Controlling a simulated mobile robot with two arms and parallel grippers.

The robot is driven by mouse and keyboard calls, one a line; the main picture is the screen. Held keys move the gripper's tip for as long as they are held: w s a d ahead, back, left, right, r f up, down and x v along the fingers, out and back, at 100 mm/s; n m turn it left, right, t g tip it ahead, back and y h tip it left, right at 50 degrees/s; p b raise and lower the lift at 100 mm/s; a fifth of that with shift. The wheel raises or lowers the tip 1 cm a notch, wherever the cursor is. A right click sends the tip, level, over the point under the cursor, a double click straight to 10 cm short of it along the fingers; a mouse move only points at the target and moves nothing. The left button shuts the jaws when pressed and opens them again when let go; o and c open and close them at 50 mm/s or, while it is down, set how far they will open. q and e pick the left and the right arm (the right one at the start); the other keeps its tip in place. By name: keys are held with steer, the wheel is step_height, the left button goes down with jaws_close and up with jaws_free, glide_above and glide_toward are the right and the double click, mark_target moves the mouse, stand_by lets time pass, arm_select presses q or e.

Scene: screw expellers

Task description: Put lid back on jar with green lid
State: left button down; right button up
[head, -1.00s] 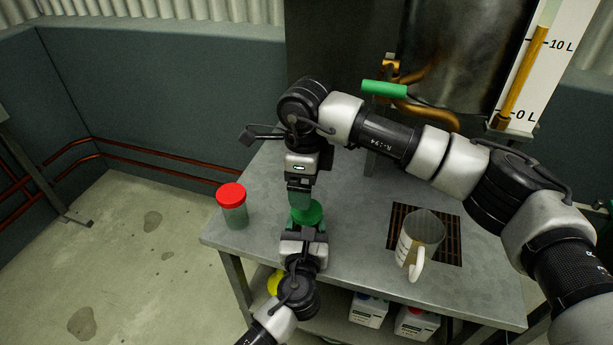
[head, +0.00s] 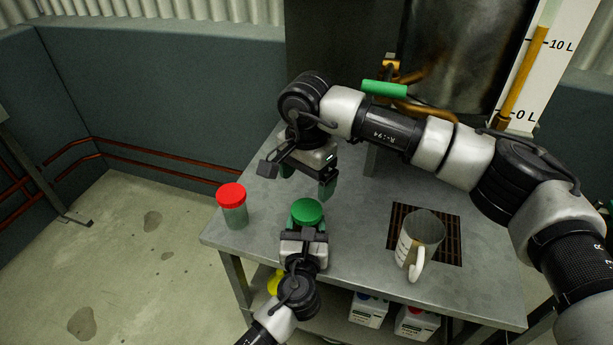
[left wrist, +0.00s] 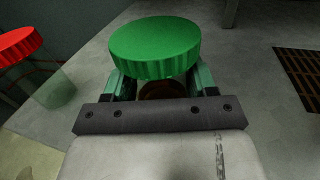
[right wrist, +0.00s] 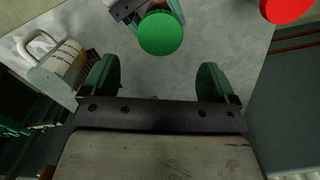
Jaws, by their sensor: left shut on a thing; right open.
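The green lid (head: 307,210) sits on top of the jar held by my left gripper (head: 305,232). The lid looks level in the left wrist view (left wrist: 155,46), and my left fingers are closed around the jar below it. The jar's body is mostly hidden by the lid and the gripper; a brownish bit of it (left wrist: 162,90) shows between the fingers. My right gripper (head: 312,182) is open and empty, behind and above the lid. In the right wrist view the lid (right wrist: 160,33) lies beyond the open fingers, apart from them.
A jar with a red lid (head: 232,205) stands to the left near the table's edge. A measuring jug (head: 418,240) stands to the right on a dark grate (head: 447,248). A tap with a green handle (head: 384,88) is at the back. The tabletop (head: 350,215) between is clear.

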mark_target(306, 209)
steer(key=shift+f, duration=4)
steer(key=c, duration=0.9)
steer(key=m, duration=0.4)
steer(key=shift+m, duration=0.4)
steer(key=m, duration=0.3)
steer(key=shift+m, duration=0.4)
steer(key=m, duration=0.3)
steer(key=shift+m, duration=0.4)
steer(key=m, duration=0.5)
steer(key=shift+m, duration=0.3)
steer(key=o, duration=1.1)
steer(key=shift+c, duration=0.2)
